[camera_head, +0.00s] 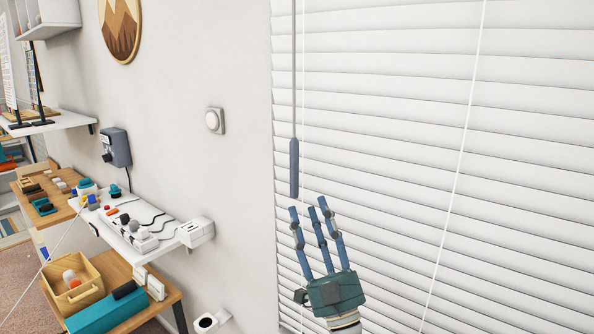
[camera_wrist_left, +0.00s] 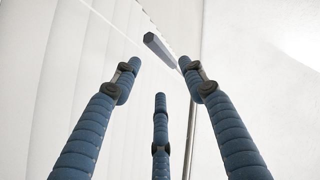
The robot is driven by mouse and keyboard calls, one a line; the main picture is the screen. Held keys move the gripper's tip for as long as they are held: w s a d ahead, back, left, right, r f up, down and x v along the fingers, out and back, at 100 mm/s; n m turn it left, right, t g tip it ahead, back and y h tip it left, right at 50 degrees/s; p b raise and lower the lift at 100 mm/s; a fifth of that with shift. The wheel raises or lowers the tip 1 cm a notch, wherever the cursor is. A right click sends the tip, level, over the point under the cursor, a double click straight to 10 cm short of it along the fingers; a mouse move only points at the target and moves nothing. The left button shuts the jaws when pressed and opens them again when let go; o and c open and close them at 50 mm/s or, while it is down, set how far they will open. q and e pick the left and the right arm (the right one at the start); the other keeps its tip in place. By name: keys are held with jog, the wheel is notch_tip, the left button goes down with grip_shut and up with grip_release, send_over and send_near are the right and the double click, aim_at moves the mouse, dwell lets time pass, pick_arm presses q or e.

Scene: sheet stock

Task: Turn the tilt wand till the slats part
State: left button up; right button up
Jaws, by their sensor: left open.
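The tilt wand (camera_head: 294,168) hangs upright at the left edge of the white blind (camera_head: 390,110), a thin grey rod with a thicker blue-grey handle at its lower end. The blind's slats lie closed and overlapping. My left gripper (camera_head: 313,208) is open and empty, its blue fingers pointing up just below the handle's lower end. In the left wrist view, the wand's handle (camera_wrist_left: 160,48) shows beyond the spread fingertips (camera_wrist_left: 160,78), with nothing between them. My right gripper is in neither view.
White cords (camera_head: 460,150) hang across the blind. A white shelf (camera_head: 150,225) with plugs and cables stands out lower left, above a wooden crate (camera_head: 88,292).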

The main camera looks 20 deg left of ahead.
aim_at(298, 174)
pick_arm(q)
jog(key=p+x, duration=0.4)
jog(key=x, duration=0.5)
jog(key=shift+a+r, duration=0.2)
jog(key=shift+r, duration=0.2)
jog(key=shift+w+a+r, duration=0.2)
jog(key=shift+w+r, duration=0.05)
jog(key=shift+w, duration=0.1)
grip_shut()
